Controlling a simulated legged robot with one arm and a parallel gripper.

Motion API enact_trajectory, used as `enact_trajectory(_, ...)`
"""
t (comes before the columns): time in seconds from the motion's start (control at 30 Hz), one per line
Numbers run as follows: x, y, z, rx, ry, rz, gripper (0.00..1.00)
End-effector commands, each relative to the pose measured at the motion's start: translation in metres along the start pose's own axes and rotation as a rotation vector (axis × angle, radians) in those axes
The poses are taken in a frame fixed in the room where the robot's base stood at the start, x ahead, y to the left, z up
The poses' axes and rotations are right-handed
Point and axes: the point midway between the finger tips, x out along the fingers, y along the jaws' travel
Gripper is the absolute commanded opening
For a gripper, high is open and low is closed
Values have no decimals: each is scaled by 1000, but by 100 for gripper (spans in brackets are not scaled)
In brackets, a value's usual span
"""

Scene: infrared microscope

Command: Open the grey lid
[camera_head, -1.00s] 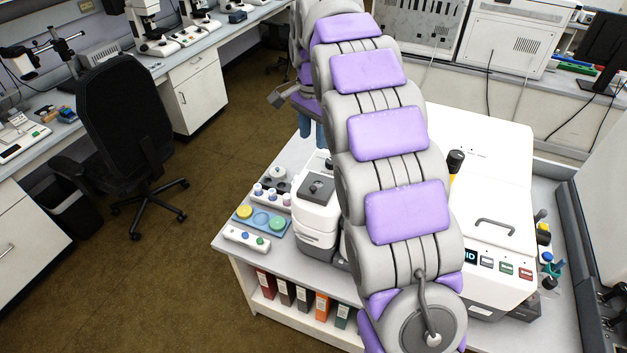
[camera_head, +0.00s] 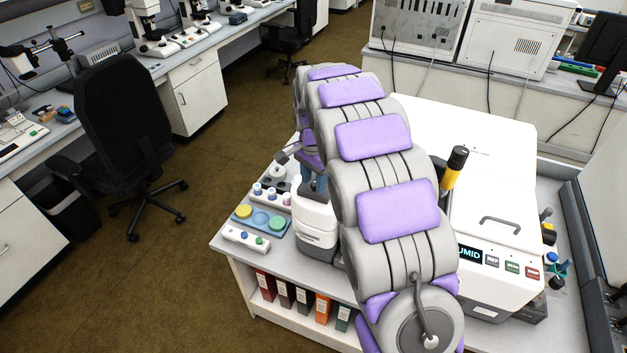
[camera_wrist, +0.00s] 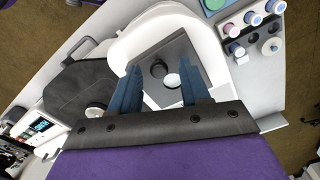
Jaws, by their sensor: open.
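The grey lid (camera_wrist: 180,52) is a dark grey square plate with a round dark knob, on top of a white rounded device (camera_wrist: 130,45), in the wrist view. It looks closed. My gripper (camera_wrist: 160,80) is open, its two blue fingers pointing at the lid, one on either side of the knob. I cannot tell whether the fingers touch the lid. In the head view my gripper (camera_head: 313,183) is over the white device (camera_head: 313,222), and my arm hides most of the lid.
A larger white machine (camera_head: 490,185) with a handle and lit display stands right of my arm. Vial holders and a blue tray (camera_head: 284,219) with coloured lids lie left of the device. A yellow-and-black tool (camera_head: 453,168) stands upright near my arm. Open floor lies left of the table.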

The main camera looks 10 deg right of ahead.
Motion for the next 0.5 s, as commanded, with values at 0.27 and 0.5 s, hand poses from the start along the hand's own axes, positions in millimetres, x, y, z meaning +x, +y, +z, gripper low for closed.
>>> enact_trajectory(0.27,2,0,0,0,0,0,46)
enact_trajectory(0.5,2,0,0,0,0,0,28)
